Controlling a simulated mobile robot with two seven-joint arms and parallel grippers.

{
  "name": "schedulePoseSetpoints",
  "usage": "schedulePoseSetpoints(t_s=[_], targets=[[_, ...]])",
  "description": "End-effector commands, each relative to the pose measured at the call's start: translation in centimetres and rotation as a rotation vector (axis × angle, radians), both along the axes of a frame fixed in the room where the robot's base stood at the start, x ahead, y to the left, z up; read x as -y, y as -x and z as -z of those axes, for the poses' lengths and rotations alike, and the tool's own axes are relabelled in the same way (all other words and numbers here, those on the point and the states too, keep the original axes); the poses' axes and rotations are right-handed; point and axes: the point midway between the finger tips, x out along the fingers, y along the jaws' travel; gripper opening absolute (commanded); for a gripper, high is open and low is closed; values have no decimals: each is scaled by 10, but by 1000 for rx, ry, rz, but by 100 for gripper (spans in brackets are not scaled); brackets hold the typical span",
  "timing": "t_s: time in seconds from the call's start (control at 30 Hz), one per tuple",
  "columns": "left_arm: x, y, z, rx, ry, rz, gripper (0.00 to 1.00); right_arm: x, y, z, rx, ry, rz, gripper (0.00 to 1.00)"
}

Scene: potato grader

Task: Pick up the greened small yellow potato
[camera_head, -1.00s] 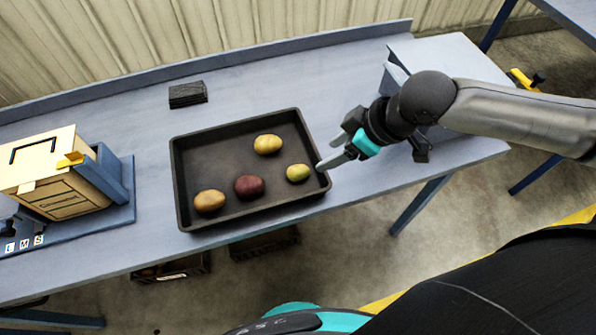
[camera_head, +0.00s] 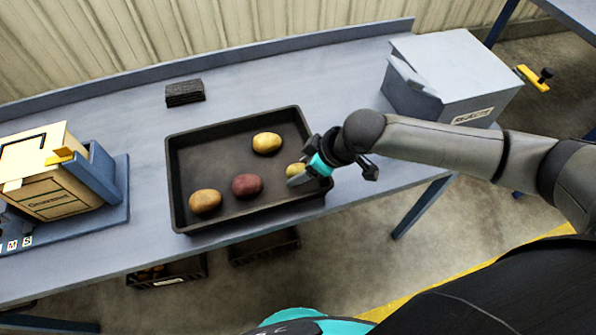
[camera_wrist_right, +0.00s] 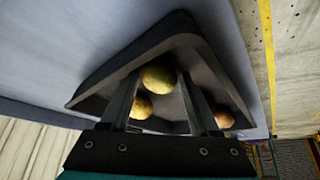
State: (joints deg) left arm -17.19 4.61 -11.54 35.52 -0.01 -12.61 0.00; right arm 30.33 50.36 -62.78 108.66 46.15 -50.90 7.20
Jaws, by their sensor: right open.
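The small greenish-yellow potato (camera_head: 293,169) lies in the dark tray (camera_head: 232,217), near its right end, partly hidden by my right gripper. My right gripper (camera_head: 298,176) is open and low over that end, with its fingers beside the potato. In the right wrist view, the greenish potato (camera_wrist_right: 158,78) shows between the two finger tips, and I cannot tell whether they touch it. A larger yellow potato (camera_head: 267,142), a dark red one (camera_head: 246,185) and a tan one (camera_head: 205,202) lie apart in the tray. My left gripper is not in view.
A grey box labelled rejects (camera_head: 450,85) stands at the right end of the table (camera_head: 130,117). A wooden box in a blue holder (camera_head: 92,175) is at the left. A black stack (camera_head: 185,93) lies behind the tray. Crates (camera_head: 264,247) sit below the table.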

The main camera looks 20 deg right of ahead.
Motion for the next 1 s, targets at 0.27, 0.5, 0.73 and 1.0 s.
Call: schedulePoseSetpoints(t_s=[0.27, 0.5, 0.73, 1.0], targets=[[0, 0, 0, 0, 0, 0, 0, 0, 0, -1, 1, -1, 0, 53], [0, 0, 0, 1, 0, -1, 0, 0, 0, 0, 1, -1, 0, 26], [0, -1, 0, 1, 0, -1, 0, 0, 0, -1, 1, -1, 0, 0], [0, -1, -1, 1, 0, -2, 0, 0, 0, -2, 1, -1, 0, 0]])
